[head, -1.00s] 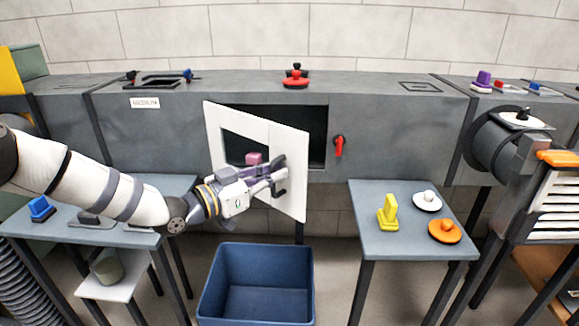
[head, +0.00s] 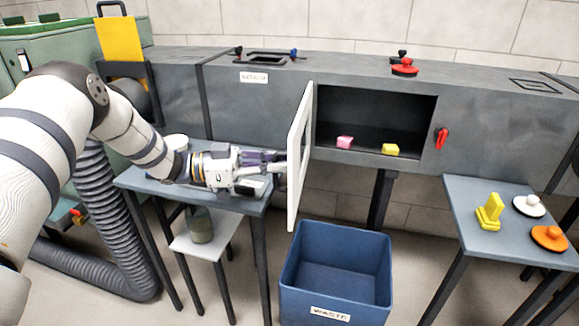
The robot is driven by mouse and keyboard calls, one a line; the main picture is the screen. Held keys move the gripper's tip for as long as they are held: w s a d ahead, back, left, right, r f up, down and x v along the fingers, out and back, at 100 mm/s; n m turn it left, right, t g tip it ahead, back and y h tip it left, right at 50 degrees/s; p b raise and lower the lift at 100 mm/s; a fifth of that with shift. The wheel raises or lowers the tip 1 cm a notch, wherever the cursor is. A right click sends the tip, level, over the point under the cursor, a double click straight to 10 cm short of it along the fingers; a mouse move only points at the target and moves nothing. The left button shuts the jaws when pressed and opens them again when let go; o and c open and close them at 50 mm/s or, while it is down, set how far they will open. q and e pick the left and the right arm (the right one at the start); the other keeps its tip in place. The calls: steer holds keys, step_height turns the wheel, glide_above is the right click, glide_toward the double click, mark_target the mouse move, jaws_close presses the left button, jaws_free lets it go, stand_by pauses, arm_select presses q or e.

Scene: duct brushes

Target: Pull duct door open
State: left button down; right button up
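The white duct door (head: 300,155) stands swung out from the grey duct (head: 480,120), seen nearly edge-on at the left side of the opening. My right gripper is not in view.
A blue waste bin (head: 335,275) stands on the floor below the door. A right table (head: 470,200) holds a yellow brush (head: 489,212), a white knob (head: 530,205) and an orange one (head: 549,237). A red handle (head: 441,138) sits right of the opening. A left table (head: 150,180) lies under my arm.

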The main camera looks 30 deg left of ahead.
arm_select(q)
steer(key=shift+s+a+r, duration=0.1)
steer(key=shift+a+r, duration=0.15)
steer(key=shift+a, duration=0.45)
steer(key=shift+a+r, duration=0.2)
steer(key=shift+a, duration=0.5)
steer(key=c, duration=1.7)
jaws_free()
steer(key=shift+s+f, duration=0.1)
steer(key=shift+f, duration=0.15)
steer(key=v, duration=1.2)
